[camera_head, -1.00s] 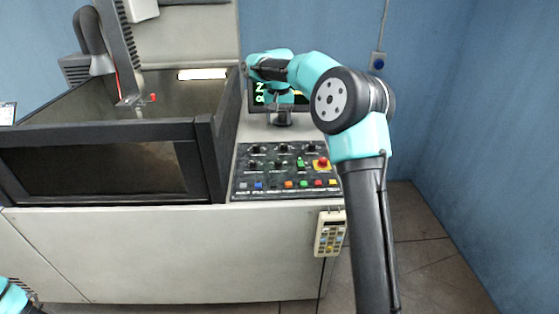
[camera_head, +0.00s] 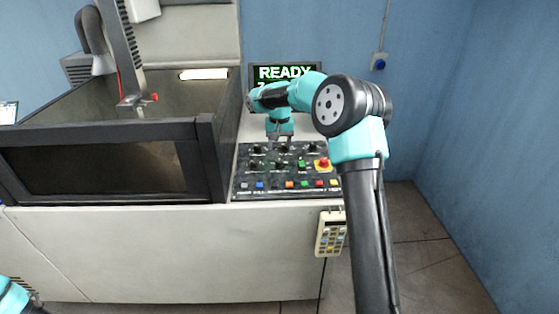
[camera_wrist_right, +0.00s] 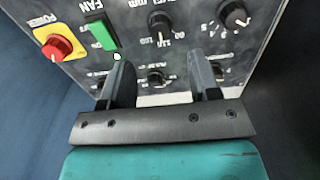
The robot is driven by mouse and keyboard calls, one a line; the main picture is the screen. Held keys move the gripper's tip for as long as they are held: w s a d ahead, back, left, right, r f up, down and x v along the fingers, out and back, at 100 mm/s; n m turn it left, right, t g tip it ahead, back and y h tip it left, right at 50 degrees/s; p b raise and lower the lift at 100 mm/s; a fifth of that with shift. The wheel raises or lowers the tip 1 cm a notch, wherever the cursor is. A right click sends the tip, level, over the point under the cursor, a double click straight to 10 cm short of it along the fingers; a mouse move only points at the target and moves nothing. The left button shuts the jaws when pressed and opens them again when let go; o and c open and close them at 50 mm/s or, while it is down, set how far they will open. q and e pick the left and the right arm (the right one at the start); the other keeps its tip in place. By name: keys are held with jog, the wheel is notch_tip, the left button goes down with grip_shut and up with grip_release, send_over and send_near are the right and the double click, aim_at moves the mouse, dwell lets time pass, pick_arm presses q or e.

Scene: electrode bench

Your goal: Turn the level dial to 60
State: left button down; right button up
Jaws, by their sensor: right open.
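The control panel carries several black dials. In the right wrist view its labels are upside down. One dial (camera_wrist_right: 160,22) there has a partly cut label with "mm", seemingly the level dial; its setting is not clear to me. It also shows in the head view (camera_head: 280,165). My right gripper (camera_wrist_right: 163,72) is open and empty over the panel, its fingers to either side of a smaller knob (camera_wrist_right: 155,78) in the wrist view. I cannot tell if they touch the panel. In the head view it (camera_head: 281,140) is at the top row. Of my left arm only a teal bit shows.
A screen (camera_head: 286,71) reading READY stands behind. A dark-framed tank (camera_head: 105,130) borders the panel's left. A handset (camera_head: 331,235) hangs in front.

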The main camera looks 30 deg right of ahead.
aim_at(279, 161)
notch_tip(279, 161, down, 8)
jog(key=shift+r, duration=0.2)
jog(key=c, duration=0.9)
jog(key=shift+n, duration=0.4)
jog(key=n, duration=0.3)
jog(key=shift+n, duration=2.6)
